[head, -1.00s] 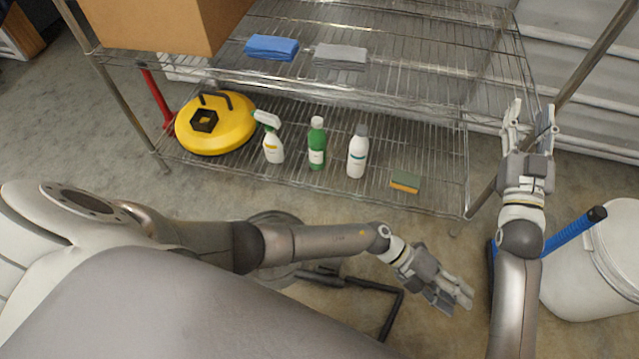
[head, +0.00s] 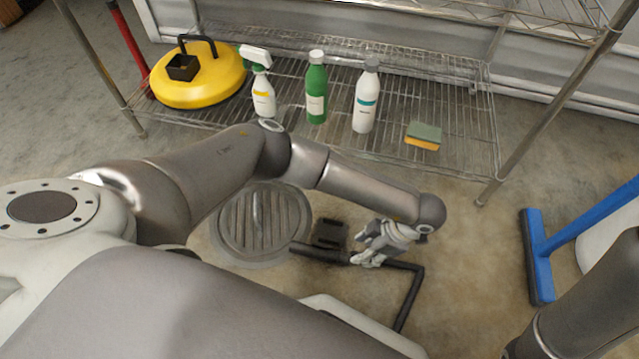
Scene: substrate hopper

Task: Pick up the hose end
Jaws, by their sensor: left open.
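A black hose (head: 390,264) lies on the concrete floor below the shelf. Its free left part, the hose end (head: 303,248), reaches the edge of a round floor drain. From there the hose runs right, then bends toward me. My left gripper (head: 362,250) is low over the hose, to the right of the hose end, with its fingers pointing left and apart. The fingers overlap the hose in the picture; I cannot tell whether they touch it. My right arm shows only at the lower right, and its gripper is outside the view.
The round drain grate (head: 262,222) lies left of the hose end. A small black block (head: 330,233) is beside the hose. The wire shelf (head: 455,150) holds several bottles, a yellow round machine (head: 205,85) and a sponge (head: 423,136). A blue squeegee (head: 537,262) stands at right.

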